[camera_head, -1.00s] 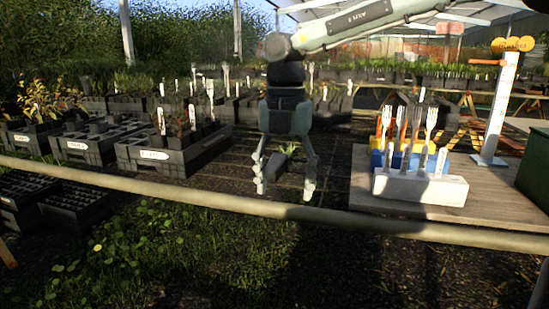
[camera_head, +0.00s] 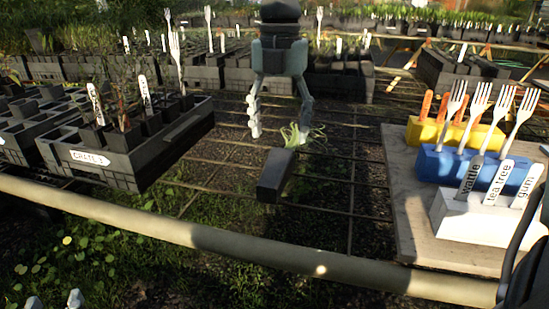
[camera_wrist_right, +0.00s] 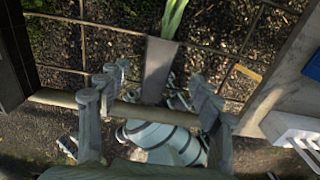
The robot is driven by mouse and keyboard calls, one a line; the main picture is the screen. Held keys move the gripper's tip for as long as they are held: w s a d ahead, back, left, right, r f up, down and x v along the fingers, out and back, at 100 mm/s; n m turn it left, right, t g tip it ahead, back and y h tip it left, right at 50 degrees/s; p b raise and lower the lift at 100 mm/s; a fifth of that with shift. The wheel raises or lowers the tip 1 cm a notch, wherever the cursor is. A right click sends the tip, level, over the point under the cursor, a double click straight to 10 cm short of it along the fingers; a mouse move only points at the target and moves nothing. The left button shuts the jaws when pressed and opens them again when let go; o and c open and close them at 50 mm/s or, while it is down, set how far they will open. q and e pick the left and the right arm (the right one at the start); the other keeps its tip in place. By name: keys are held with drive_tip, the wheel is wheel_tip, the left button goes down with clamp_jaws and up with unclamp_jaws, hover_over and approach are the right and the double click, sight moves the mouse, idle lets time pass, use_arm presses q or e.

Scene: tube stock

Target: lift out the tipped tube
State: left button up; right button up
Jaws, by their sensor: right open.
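The tipped tube (camera_head: 275,178) is a dark tapered pot lying on its side on the wire mesh, with green grassy leaves (camera_head: 300,134) at its far end. It also shows in the right wrist view (camera_wrist_right: 158,68), leaves at the top. My right gripper (camera_head: 279,132) points down just beyond the tube in the head view, open and empty. In the right wrist view its fingers (camera_wrist_right: 160,85) stand on either side of the tube, apart from it in the picture; the height gap is unclear. Only the fingertips of my left gripper (camera_head: 54,300) show at bottom left, spread apart.
A black crate (camera_head: 150,165) of potted tubes with labels stands left. At right, a board (camera_head: 405,205) carries yellow (camera_head: 428,132), blue (camera_head: 440,165) and white (camera_head: 455,220) blocks holding forks and labels. A rail (camera_head: 200,235) crosses in front.

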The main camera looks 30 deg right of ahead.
sight(278, 158)
drive_tip(key=shift+w+d+f, duration=0.1)
drive_tip(key=shift+w+f, duration=0.05)
drive_tip(key=shift+f, duration=0.4)
wheel_tip(278, 158, down, 2)
drive_tip(key=shift+f, duration=0.15)
drive_tip(key=f, duration=0.3)
drive_tip(key=shift+s+a+f+b, duration=0.2)
drive_tip(key=shift+f+b, duration=0.1)
drive_tip(key=shift+f, duration=0.4)
use_arm(q)
drive_tip(key=r, duration=0.1)
drive_tip(key=d+r+t+h, duration=0.1)
drive_tip(key=r, duration=0.1)
drive_tip(key=shift+d, duration=0.2)
use_arm(e)
drive_tip(key=c, duration=1.4)
drive_tip(key=shift+o, duration=0.2)
drive_tip(key=shift+r, duration=0.1)
